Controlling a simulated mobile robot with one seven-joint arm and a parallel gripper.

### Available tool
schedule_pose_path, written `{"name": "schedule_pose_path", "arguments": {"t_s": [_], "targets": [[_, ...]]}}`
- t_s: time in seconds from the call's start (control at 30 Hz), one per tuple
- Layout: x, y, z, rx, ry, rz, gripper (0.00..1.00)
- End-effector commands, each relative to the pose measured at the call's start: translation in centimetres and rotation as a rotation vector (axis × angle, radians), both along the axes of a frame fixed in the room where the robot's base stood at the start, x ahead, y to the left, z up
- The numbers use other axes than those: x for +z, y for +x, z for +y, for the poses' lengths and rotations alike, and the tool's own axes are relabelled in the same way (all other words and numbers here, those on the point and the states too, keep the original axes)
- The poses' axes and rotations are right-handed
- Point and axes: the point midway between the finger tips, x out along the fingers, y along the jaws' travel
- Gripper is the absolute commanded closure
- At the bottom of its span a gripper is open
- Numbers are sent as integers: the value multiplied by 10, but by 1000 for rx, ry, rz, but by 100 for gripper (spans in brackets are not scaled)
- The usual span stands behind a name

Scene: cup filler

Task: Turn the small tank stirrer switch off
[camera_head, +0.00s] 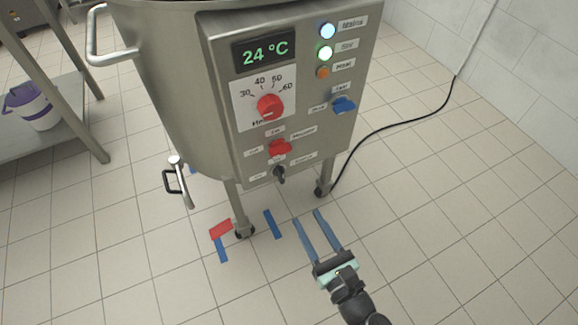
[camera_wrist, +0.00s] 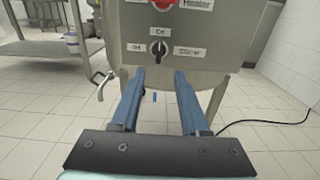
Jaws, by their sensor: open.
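The steel tank (camera_head: 165,90) carries a control panel (camera_head: 222,75) on its front. The stirrer switch (camera_head: 279,174) is a small black knob low on that panel. In the wrist view the switch (camera_wrist: 158,47) sits between an "Off" label on its left and a "Stirrer" label on its right, with "On" above. Its pointer appears upright, toward "On". The green "Stir" lamp (camera_head: 326,52) is lit. My gripper (camera_head: 307,216) is open and empty, in front of and below the switch, apart from it. In the wrist view my fingers (camera_wrist: 159,71) point toward the panel, just below the switch.
Above the switch are a red heater knob (camera_head: 279,147), a red dial (camera_head: 270,106) and a blue knob (camera_head: 343,104). A tap (camera_head: 180,180) juts out at the tank's lower left. A black cable (camera_head: 400,126) runs right. The tiled floor at right is free.

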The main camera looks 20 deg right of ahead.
Motion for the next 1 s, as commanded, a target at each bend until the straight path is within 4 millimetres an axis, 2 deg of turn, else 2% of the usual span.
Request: {"name": "schedule_pose_path", "arguments": {"t_s": [0.4,0.6,0.8,1.0], "targets": [[-2,82,4,6,-10,-4,55],[-1,112,4,4,-10,-3,55],[0,124,5,3,-9,-1,55],[1,125,5,3,-9,-1,55]]}}
